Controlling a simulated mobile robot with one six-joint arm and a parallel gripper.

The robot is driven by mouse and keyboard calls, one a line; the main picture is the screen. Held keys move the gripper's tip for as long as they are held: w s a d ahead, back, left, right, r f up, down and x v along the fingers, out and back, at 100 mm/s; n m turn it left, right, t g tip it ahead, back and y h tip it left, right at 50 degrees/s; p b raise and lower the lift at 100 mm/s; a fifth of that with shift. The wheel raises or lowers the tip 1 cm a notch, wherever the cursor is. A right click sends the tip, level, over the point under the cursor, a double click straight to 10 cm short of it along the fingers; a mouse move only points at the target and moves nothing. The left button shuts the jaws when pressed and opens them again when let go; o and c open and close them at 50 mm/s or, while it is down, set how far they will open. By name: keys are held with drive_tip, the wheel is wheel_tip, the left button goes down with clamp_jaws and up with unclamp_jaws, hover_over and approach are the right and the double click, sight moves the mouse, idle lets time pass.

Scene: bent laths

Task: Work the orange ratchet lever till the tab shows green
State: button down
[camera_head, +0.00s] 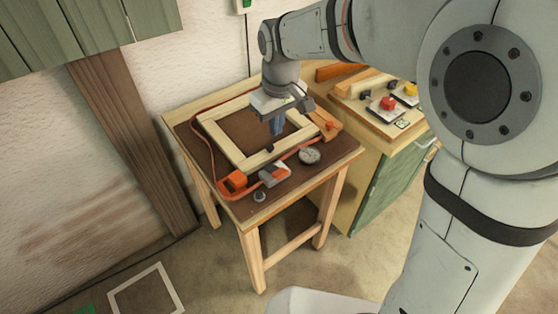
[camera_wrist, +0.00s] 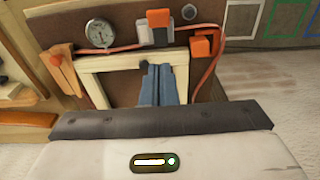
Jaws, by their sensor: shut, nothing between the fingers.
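The ratchet (camera_head: 270,176) is a grey block at the front edge of the brown worktable, on an orange strap around a pale wooden frame (camera_head: 240,160). I cannot make out a green tab on the ratchet.
A round dial gauge (camera_head: 310,155) lies right of the ratchet, an orange corner block (camera_head: 235,181) left of it. A small dark knob (camera_wrist: 171,63) stands by the frame's near rail. A bench with a red button (camera_head: 388,103) and a yellow button (camera_head: 411,89) adjoins on the right.

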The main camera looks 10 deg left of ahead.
hover_over(278, 171)
drive_tip(key=f, duration=0.5)
drive_tip(key=w+a+f+p, duration=0.1)
drive_tip(key=f, duration=0.2)
drive_tip(key=shift+f, duration=0.25)
drive_tip(key=shift+s+d+f+p, duration=0.1)
drive_tip(key=shift+s+d+f, duration=0.1)
drive_tip(key=shift+f, duration=0.5)
drive_tip(key=shift+s+d+f+p, duration=0.15)
drive_tip(key=shift+d+f, duration=0.1)
drive_tip(key=shift+f, duration=0.45)
drive_tip(key=shift+s+d+f+p, duration=0.1)
drive_tip(key=shift+s+d+f, duration=0.1)
drive_tip(key=shift+f, duration=0.5)
